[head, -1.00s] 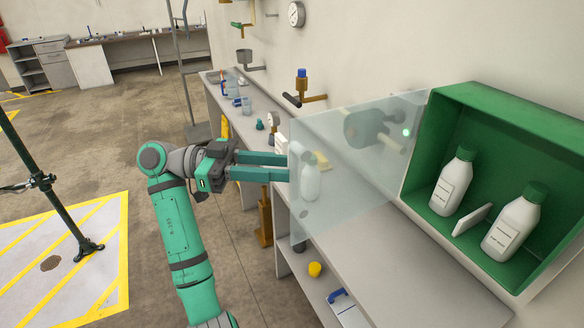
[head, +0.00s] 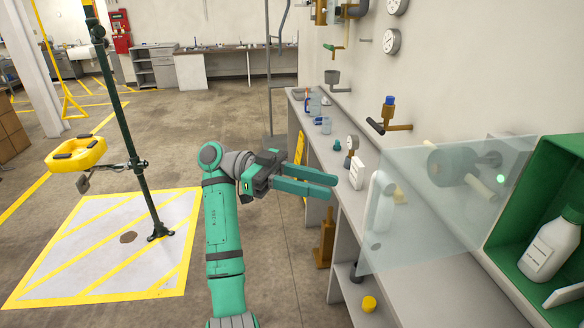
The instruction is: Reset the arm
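My arm is green and grey and rises from the bottom of the head view, bent at its elbow. My gripper (head: 321,186) has two long green fingers that point right, toward the bench. The fingers are apart with nothing visible between them, so it is open and empty. It hangs in front of the bench edge, left of the clear panel (head: 410,200). A white bottle (head: 376,205) stands behind the panel, and the fingertips look apart from it.
A green cabinet (head: 550,165) holds a white bottle (head: 550,248). A yellow eyewash basin (head: 75,154) stands by a dark post at left.

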